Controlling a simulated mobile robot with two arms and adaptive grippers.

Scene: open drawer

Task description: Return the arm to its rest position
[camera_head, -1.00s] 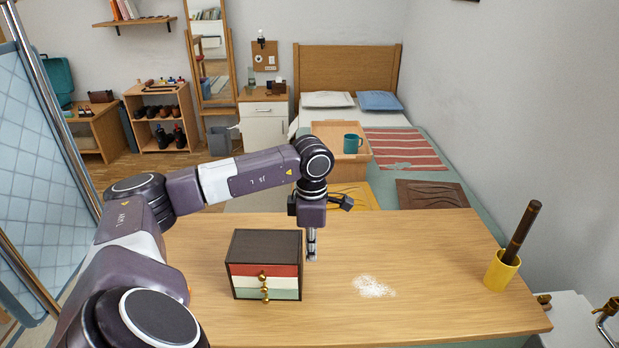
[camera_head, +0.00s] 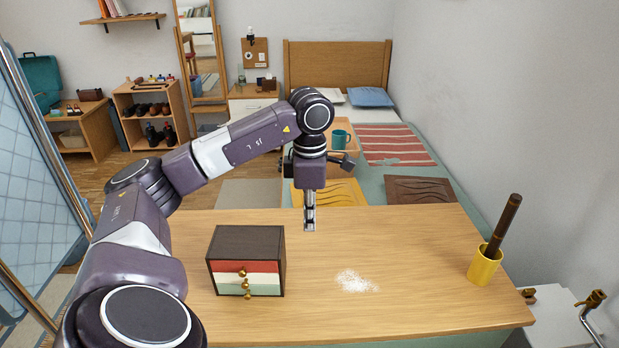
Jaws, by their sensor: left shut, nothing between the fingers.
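My left arm reaches in from the left and bends down over the table. My left gripper (camera_head: 309,222) points downward, shut and empty, above the far middle of the tabletop (camera_head: 400,240). It is to the right of a small dark chest of drawers (camera_head: 247,262) and apart from it. The chest has red, white and pale green drawer fronts with brass knobs. The top drawers look closed; whether the bottom one is fully closed I cannot tell. My right gripper is not in view.
A patch of white powder (camera_head: 356,282) lies on the table right of the chest. A yellow cup (camera_head: 484,267) with a dark stick stands near the right edge. Behind are a bed (camera_head: 335,62) and a tray with a teal mug (camera_head: 340,139). The table's right middle is clear.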

